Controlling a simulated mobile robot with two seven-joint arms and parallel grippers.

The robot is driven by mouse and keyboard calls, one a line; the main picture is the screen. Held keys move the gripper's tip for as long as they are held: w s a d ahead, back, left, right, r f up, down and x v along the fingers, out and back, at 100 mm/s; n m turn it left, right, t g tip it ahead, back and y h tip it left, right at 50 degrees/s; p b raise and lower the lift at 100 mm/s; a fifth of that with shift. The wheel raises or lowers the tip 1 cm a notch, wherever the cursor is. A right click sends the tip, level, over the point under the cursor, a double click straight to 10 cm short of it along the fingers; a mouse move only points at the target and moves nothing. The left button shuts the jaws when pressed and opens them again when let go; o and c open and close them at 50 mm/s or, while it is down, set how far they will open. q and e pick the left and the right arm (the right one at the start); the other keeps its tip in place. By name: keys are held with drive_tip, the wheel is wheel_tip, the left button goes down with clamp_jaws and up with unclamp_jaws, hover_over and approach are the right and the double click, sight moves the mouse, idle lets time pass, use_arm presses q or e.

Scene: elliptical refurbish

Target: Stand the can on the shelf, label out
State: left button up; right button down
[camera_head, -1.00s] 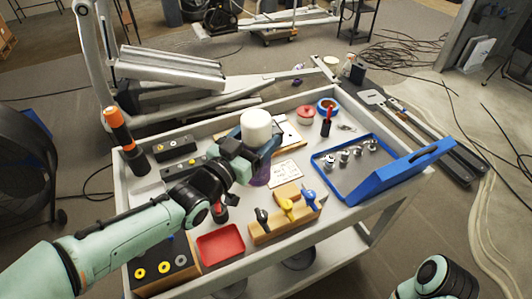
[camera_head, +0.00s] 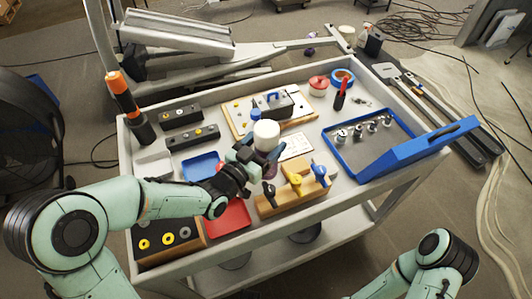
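A white-topped can (camera_head: 266,134) stands roughly upright in my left gripper (camera_head: 258,158), above the middle of the cart's top. The fingers appear closed around its lower part. A purple patch shows below the fingers; I cannot tell whether it belongs to the can. The label cannot be made out from here. My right arm shows only at the bottom right edge, and its gripper is out of view. The cart's grey top (camera_head: 225,118) is crowded. A lower shelf (camera_head: 345,225) of the cart shows under its front edge.
A blue tray with metal fittings (camera_head: 362,152) is at right. A wooden block with coloured-handled valves (camera_head: 293,194), a red tray (camera_head: 228,217) and a blue tray (camera_head: 202,167) lie near the gripper. A board with a grey box (camera_head: 275,103) sits behind the can.

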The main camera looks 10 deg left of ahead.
use_arm(q)
drive_tip(key=shift+f, duration=2.1)
drive_tip(key=shift+f+b, duration=0.25)
drive_tip(key=shift+b, duration=0.3)
drive_tip(key=o, duration=1.4)
